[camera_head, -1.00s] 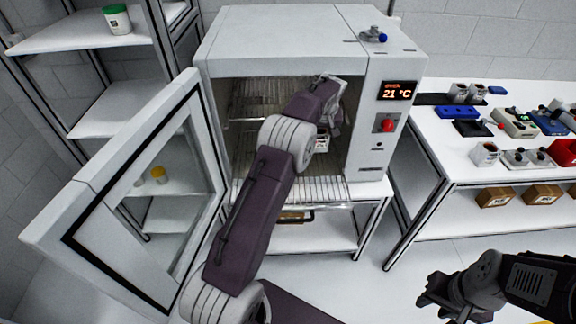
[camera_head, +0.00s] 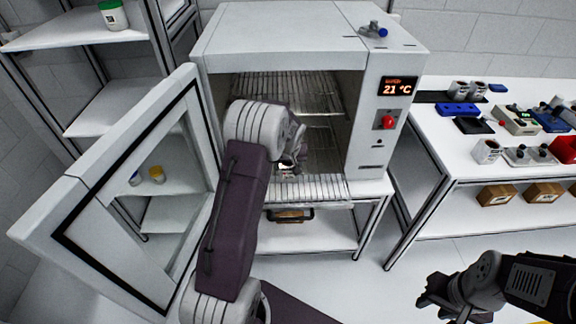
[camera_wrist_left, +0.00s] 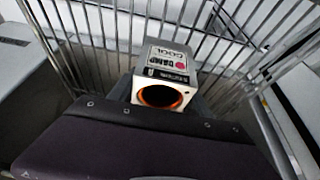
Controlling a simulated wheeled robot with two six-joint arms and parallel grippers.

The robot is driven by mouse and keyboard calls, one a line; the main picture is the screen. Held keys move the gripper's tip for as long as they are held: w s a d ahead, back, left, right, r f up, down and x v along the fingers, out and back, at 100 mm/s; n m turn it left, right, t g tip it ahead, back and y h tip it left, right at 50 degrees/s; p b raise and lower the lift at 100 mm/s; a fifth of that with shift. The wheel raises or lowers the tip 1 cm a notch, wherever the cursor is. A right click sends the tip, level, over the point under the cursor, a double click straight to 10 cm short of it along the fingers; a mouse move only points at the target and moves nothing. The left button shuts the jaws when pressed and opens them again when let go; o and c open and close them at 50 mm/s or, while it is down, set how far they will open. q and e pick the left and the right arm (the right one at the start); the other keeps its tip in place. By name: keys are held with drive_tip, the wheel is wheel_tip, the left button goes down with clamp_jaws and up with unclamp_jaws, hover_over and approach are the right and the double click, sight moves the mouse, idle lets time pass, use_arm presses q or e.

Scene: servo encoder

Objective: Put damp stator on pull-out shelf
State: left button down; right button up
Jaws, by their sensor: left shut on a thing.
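The damp stator (camera_wrist_left: 168,70) is a pale block with a dark, orange-rimmed round opening and a label with a red dot, seen in the left wrist view. My left gripper (camera_wrist_left: 165,88) is shut on it. In the head view my left gripper (camera_head: 293,152) is at the open oven front, low over the wire shelf, and my wrist hides most of the stator. The pull-out wire shelf (camera_head: 310,188) extends from the oven's lower front; its bars also show around the stator in the left wrist view. My right gripper (camera_head: 432,292) is open and empty at lower right.
The oven (camera_head: 290,40) shows 21 °C, and its door (camera_head: 85,215) stands open on the left. A higher wire rack (camera_head: 300,90) is inside. A bench (camera_head: 440,160) with mugs and devices stands right. A white shelf unit (camera_head: 60,35) stands left.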

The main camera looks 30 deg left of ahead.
use_arm(q)
drive_tip(key=shift+f, duration=0.2)
drive_tip(key=shift+c, duration=2.4)
unclamp_jaws()
drive_tip(key=shift+r, duration=0.25)
drive_tip(key=v, duration=1.2)
drive_tip(key=s+d+f+m+g+h, duration=0.1)
drive_tip(key=s+d+f+m, duration=0.1)
drive_tip(key=s+d, duration=0.2)
drive_tip(key=s+d+f+m, duration=0.2)
drive_tip(key=s+d, duration=0.2)
drive_tip(key=s, duration=0.6)
drive_tip(key=s+d+f+m+g+h, duration=0.1)
drive_tip(key=s+d+f+m, duration=0.1)
drive_tip(key=s+d, duration=0.3)
drive_tip(key=s, duration=0.3)
drive_tip(key=shift+f+g+h, duration=0.3)
drive_tip(key=shift+f, duration=0.1)
